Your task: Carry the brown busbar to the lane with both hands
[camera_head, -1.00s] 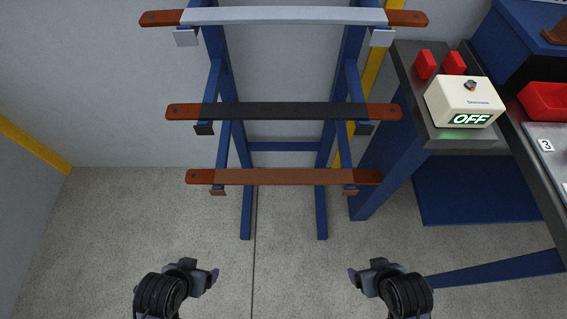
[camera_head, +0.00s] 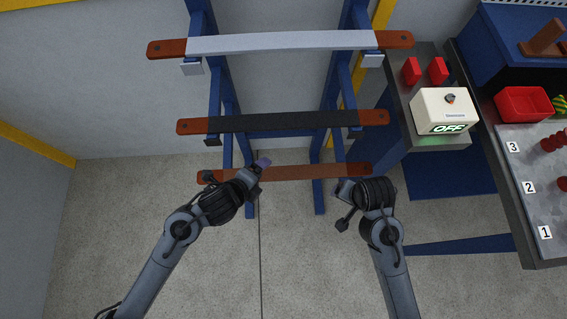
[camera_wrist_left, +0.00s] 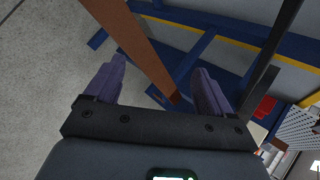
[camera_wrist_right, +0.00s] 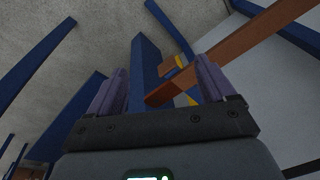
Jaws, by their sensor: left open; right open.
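The brown busbar (camera_head: 312,172), with redder bare ends, lies level on the lowest pegs of the blue rack. My left gripper (camera_head: 262,165) is open at the bar's left part. In the left wrist view the bar (camera_wrist_left: 137,42) runs between and beyond the spread fingers (camera_wrist_left: 160,78); contact cannot be told. My right gripper (camera_head: 345,188) is open just in front of the bar's right part. In the right wrist view the bar's end (camera_wrist_right: 165,94) appears between the open fingers (camera_wrist_right: 160,80). Numbered lanes show on a grey board (camera_head: 540,215) at the right.
A black busbar (camera_head: 285,122) and a white one (camera_head: 280,42) rest on the higher pegs. An OFF switch box (camera_head: 443,110) stands on a side table right of the rack. A red bin (camera_head: 524,104) sits beyond the board. The floor in front is clear.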

